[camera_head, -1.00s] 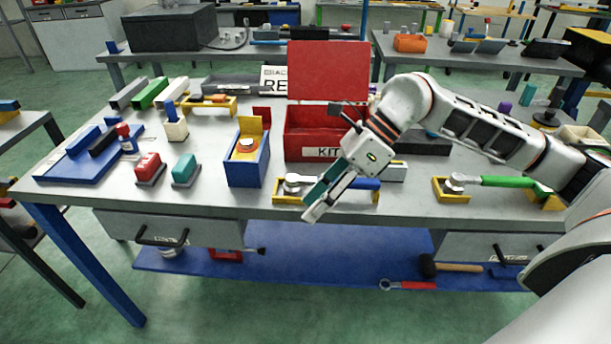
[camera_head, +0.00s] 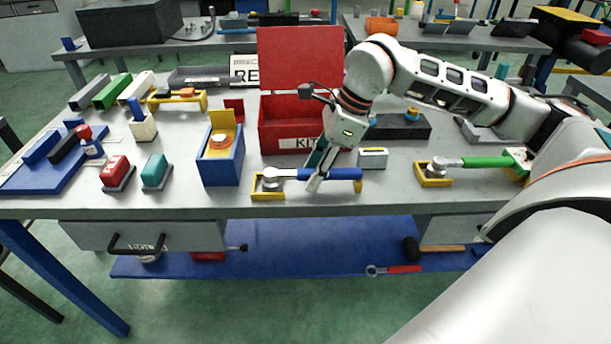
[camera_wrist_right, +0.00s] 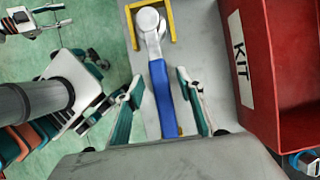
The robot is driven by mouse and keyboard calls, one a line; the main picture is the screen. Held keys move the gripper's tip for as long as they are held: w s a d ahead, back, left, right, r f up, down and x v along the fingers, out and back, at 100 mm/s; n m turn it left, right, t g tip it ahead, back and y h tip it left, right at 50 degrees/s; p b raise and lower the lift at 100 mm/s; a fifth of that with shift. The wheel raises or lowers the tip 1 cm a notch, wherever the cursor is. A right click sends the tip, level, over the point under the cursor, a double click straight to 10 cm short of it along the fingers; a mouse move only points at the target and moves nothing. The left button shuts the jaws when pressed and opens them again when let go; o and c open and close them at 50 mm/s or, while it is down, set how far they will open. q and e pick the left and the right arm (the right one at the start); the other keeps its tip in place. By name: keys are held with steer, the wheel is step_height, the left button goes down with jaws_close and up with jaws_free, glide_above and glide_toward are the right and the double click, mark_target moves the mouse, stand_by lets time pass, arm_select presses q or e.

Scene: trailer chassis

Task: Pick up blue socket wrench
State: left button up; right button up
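The blue socket wrench (camera_head: 343,174) lies across a yellow holder (camera_head: 267,193) near the front edge of the table. Its silver head is at the left and its blue handle points right. My right gripper (camera_head: 317,184) is at the handle, pointing down, and hides part of it. In the right wrist view the blue handle (camera_wrist_right: 165,96) lies between the two spread fingers of my right gripper (camera_wrist_right: 163,108), with a visible gap on each side. The far end of the handle is hidden by the gripper body there. My left gripper is not seen in the head view.
A red KIT box (camera_head: 280,136) with its lid up stands just behind the wrench. A blue box with a yellow top (camera_head: 222,160) stands to the left. A green-handled wrench (camera_head: 487,162) lies in a holder to the right. A small white-topped block (camera_head: 373,158) stands close by.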

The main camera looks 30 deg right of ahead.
mark_target(312, 171)
steer(key=shift+x, duration=0.95)
jaws_close()
steer(key=shift+r, duration=0.2)
arm_select(q)
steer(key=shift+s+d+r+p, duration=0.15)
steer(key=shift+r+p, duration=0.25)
steer(key=shift+p, duration=0.3)
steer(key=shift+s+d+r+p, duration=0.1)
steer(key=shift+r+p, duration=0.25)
steer(key=shift+p, duration=0.35)
arm_select(e)
step_height(312, 171, up, 20)
